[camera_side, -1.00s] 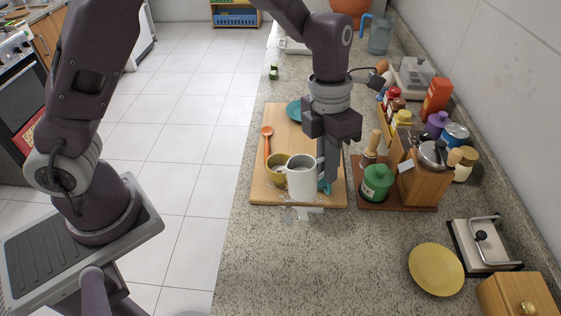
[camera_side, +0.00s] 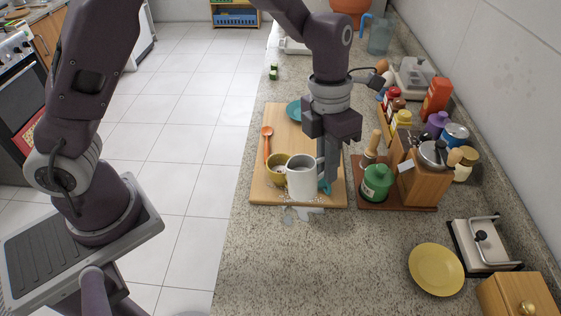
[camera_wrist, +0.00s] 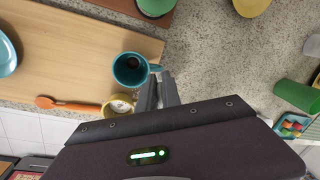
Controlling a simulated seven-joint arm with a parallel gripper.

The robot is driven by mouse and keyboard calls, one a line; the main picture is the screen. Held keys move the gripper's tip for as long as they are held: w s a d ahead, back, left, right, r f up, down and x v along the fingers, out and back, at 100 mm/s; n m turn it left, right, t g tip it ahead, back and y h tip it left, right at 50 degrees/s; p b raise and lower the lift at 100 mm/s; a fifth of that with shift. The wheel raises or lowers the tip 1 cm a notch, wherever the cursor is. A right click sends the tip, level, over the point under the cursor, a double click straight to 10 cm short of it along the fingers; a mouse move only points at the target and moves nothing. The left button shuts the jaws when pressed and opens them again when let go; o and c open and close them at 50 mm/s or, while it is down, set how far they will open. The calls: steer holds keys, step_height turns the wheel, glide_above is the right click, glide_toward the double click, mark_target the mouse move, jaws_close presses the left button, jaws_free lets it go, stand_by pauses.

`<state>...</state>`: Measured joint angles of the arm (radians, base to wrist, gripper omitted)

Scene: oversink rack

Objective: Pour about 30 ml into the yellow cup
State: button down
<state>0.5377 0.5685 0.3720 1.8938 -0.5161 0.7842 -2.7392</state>
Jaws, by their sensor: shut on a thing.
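A white mug (camera_side: 301,180) is in front of my gripper (camera_side: 326,178) in the side view, low over the near end of the wooden board. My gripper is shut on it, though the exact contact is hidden. The yellow cup (camera_side: 274,172) stands on the board just left of and behind the mug, partly hidden by it. In the wrist view the yellow cup (camera_wrist: 118,106) shows pale contents. My fingertips (camera_wrist: 160,94) show there too, but I cannot make out the white mug. Whether anything is flowing is too small to tell.
A teal cup (camera_wrist: 130,70) stands close to the fingers. An orange spoon (camera_side: 267,144) and a teal bowl (camera_side: 294,110) lie on the board (camera_side: 258,192). White grains and a pale patch (camera_side: 302,214) show at its near edge. A green jar (camera_side: 376,183) stands right.

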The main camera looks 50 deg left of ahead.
steer(key=shift+s+d+f+y, duration=0.15)
steer(key=shift+d+y, duration=0.3)
steer(key=shift+y, duration=0.45)
